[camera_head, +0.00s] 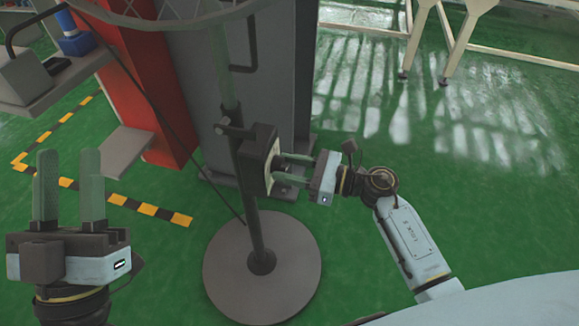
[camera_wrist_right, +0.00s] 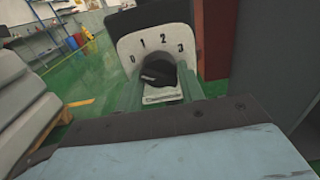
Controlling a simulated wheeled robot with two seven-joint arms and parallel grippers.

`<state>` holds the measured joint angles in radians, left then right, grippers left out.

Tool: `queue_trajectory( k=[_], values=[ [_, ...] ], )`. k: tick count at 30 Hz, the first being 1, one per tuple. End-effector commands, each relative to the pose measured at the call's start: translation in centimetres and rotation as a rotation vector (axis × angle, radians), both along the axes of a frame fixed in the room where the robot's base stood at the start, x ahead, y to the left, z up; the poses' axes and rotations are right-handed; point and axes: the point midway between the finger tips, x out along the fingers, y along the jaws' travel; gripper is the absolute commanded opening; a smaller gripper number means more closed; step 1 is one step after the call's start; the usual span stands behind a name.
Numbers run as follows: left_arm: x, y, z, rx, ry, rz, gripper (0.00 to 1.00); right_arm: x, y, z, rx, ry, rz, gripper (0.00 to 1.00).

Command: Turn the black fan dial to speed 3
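The black fan dial (camera_wrist_right: 158,73) sits on a white plate (camera_wrist_right: 132,46) marked 0, 1, 2, 3 in the right wrist view. I cannot tell for sure which number it points at. In the head view, the dial's dark control box (camera_head: 257,152) is on the fan's pole, and my right gripper hides the dial. My right gripper (camera_head: 279,167) reaches the box's face from the right. Its fingers stand apart on either side of the dial, with small gaps seeming to show. My left gripper (camera_head: 68,188) is open, empty and far from the fan.
The fan's pole (camera_head: 249,200) rises from a round base (camera_head: 262,268), with the fan cage (camera_head: 165,14) above. A red and grey cabinet (camera_head: 140,85) stands behind. A shelf with a blue item (camera_head: 76,42) is at upper left. Green floor lies open at right.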

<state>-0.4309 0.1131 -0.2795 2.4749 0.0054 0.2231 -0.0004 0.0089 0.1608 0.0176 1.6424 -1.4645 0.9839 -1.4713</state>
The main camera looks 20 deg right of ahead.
Motion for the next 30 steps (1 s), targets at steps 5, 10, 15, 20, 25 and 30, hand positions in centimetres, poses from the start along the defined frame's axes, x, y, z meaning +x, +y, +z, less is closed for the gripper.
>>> queue_trajectory(
  k=[5, 10, 15, 20, 25, 30],
  values=[
    [0.0, 0.0, 0.0, 0.0, 0.0, 0.0, 0.36, 0.0, 0.0, 0.0, 0.0, 0.0, 0.001, 0.16],
    [0.1, 0.0, 0.1, 0.002, 0.007, 0.0, 0.36, -0.1, 0.0, 0.0, 0.006, 0.01, 0.002, 0.16],
    [0.5, -0.2, -0.4, 0.018, 0.069, -0.001, 0.36, -0.1, 0.0, 0.1, 0.034, 0.054, 0.001, 0.16],
    [1.1, -0.3, -1.0, 0.048, 0.165, -0.003, 0.36, -0.1, 0.0, 0.1, 0.088, 0.137, 0.002, 0.16],
    [2.4, -0.3, -3.6, 0.11, 0.364, 0.007, 0.36, -0.1, 0.0, 0.2, 0.169, 0.259, 0.002, 0.16],
    [3.1, 0.4, -8.3, 0.196, 0.646, 0.027, 0.36, -0.2, 0.0, 0.2, 0.26, 0.393, 0.001, 0.16]
  ],
)
